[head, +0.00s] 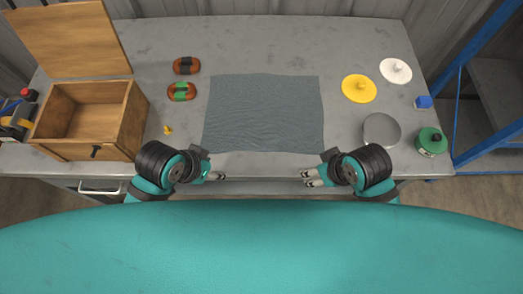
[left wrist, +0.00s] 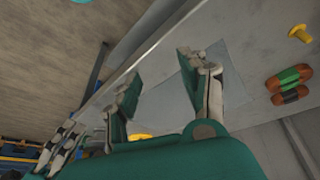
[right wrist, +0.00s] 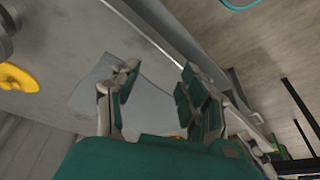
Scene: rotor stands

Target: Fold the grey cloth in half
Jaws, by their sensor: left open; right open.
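The grey cloth (head: 264,113) lies flat and spread out on the middle of the table, its near edge close to the table's front edge. It also shows between the fingers in the left wrist view (left wrist: 168,108) and in the right wrist view (right wrist: 150,103). My left gripper (head: 218,176) is open and empty at the front edge, just in front of the cloth's near left corner. My right gripper (head: 308,178) is open and empty at the front edge, just in front of the near right corner. Neither gripper touches the cloth.
An open wooden box (head: 92,112) stands at the left. Two brown bundles (head: 186,66) (head: 182,92) and a small yellow piece (head: 168,130) lie beside the cloth. On the right are yellow (head: 359,88), white (head: 396,70) and grey discs (head: 381,130), a blue block (head: 423,102) and a green canister (head: 431,141).

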